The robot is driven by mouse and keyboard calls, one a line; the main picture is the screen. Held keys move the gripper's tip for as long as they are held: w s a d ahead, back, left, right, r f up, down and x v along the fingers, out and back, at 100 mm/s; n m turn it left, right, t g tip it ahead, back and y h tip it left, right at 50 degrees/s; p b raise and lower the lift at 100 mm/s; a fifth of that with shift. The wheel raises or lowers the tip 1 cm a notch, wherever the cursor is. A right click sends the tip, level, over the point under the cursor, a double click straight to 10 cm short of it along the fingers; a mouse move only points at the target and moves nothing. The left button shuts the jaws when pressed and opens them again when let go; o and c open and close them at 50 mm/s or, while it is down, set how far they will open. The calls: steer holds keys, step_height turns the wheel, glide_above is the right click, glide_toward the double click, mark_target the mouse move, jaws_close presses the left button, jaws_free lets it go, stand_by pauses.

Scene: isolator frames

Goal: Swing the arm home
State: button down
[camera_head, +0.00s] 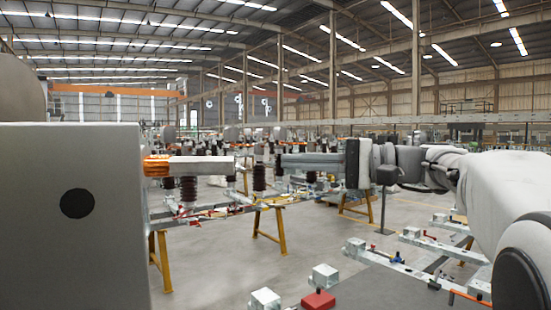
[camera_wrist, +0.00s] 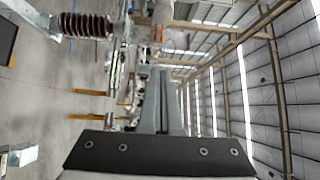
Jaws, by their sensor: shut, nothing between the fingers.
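My gripper (camera_head: 286,161) is shut and empty, its grey fingers pointing left at mid-height in the head view. My arm (camera_head: 440,167) reaches in from the right edge, with the upper part close to the camera and the wrist stretched out level. In the wrist view the two shut fingers (camera_wrist: 165,85) stand together beyond the dark bolted plate. No object touches them there. In the head view, an isolator bar (camera_head: 200,165) with an orange coil-like end lies left of the fingertips, with a visible gap between them.
Dark ribbed insulators (camera_head: 188,190) stand on a frame with yellow trestles (camera_head: 270,225). A brown insulator (camera_wrist: 87,25) shows in the wrist view. A large grey box (camera_head: 75,250) blocks the near left. A red block (camera_head: 318,299) sits low in front. Open floor (camera_head: 215,260) lies between frames.

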steer(key=s+a+p, duration=0.2)
steer(key=a, duration=0.6)
steer(key=shift+s+a, duration=0.25)
steer(key=shift+a, duration=0.1)
steer(key=shift+s, duration=0.1)
steer(key=s+m+t+h+b, duration=0.2)
steer(key=s+m+t+b, duration=0.2)
steer(key=s, duration=1.9)
steer(key=shift+a+m+t+h+b, duration=0.3)
steer(key=shift+a+t+b, duration=0.1)
steer(key=shift+t+b, duration=1.25)
steer(key=shift+g, duration=0.25)
